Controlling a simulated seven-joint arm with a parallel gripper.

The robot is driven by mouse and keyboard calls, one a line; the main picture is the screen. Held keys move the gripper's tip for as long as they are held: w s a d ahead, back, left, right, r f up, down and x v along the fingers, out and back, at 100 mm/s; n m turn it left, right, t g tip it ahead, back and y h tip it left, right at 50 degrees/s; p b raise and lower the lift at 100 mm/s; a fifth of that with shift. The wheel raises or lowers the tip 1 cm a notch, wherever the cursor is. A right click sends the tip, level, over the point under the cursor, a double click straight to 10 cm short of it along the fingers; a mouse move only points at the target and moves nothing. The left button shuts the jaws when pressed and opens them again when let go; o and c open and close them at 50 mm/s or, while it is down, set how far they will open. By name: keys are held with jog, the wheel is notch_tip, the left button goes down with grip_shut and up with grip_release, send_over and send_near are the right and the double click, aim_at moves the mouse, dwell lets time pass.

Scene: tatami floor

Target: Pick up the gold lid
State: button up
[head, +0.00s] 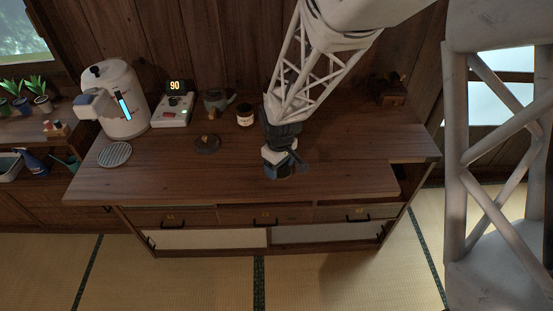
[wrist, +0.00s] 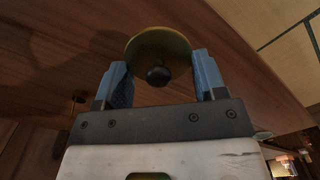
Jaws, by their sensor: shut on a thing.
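The gold lid (wrist: 150,44) is a round, dull gold disc with a dark knob (wrist: 158,76). In the wrist view it sits between the two blue fingers of my gripper (wrist: 162,62), which is shut on it. In the head view my gripper (head: 284,168) is over the front middle of the wooden counter; the lid is hard to make out there, largely hidden by the gripper. I cannot tell exactly how far the lid is from the counter top.
On the counter (head: 180,180) stand a white machine (head: 124,105), a round grate (head: 115,154), a scale reading 90 (head: 173,110), a dark disc (head: 207,144), a teapot (head: 216,101), a jar (head: 245,116) and a brown item (head: 391,92). The front left is clear.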

jog(key=shift+s+d, duration=0.1)
jog(key=shift+s, duration=0.3)
dwell(0.5)
jog(key=w+a+r, duration=0.3)
jog(key=w+a, duration=0.1)
jog(key=w, duration=0.5)
jog(key=w+a+r, duration=0.4)
jog(key=w, duration=0.6)
jog(key=w+a+r, duration=0.3)
jog(key=w+a, duration=0.1)
jog(key=w, duration=0.6)
jog(key=shift+w+r, duration=0.2)
jog(key=shift+r, duration=0.05)
jog(key=shift+a, duration=0.1)
jog(key=shift+f, duration=0.2)
jog(key=shift+f, duration=3)
jog(key=shift+f, duration=0.2)
